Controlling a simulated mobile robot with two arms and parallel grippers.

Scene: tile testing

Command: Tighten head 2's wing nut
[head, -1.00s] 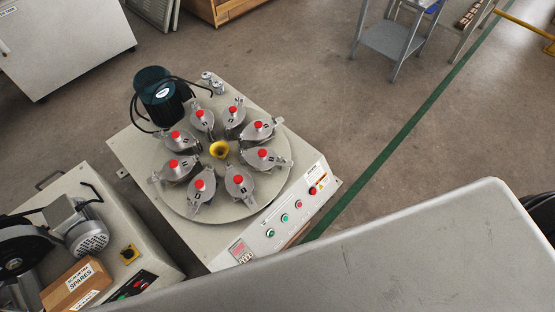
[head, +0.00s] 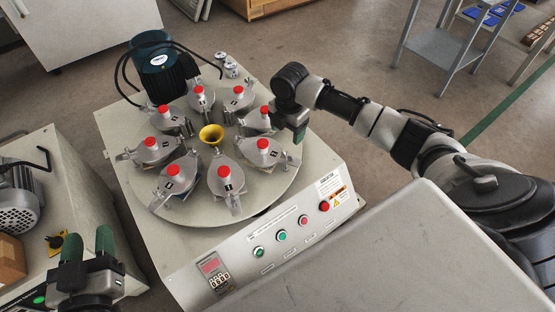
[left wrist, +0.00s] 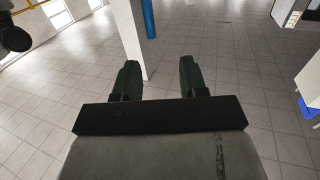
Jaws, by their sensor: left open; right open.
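Several grey test heads with red caps ring a round turntable (head: 272,195) on the abrasion machine. One head (head: 224,178) is at the front, another (head: 262,150) at the right. Their number labels are too small to read, so I cannot tell which is head 2. Its wing nut cannot be made out. My right gripper (head: 299,134) is open and points down at the turntable's right edge, beside the right-hand heads. My left gripper (head: 88,243) is open and empty at the lower left, away from the turntable; its green fingers also show in the left wrist view (left wrist: 158,66).
A yellow funnel (head: 211,134) stands at the turntable's centre. A dark motor (head: 160,72) with cables is behind. The control panel (head: 285,228) with buttons is in front. Another machine (head: 65,180) stands at left. A grey surface (head: 400,255) fills the lower right.

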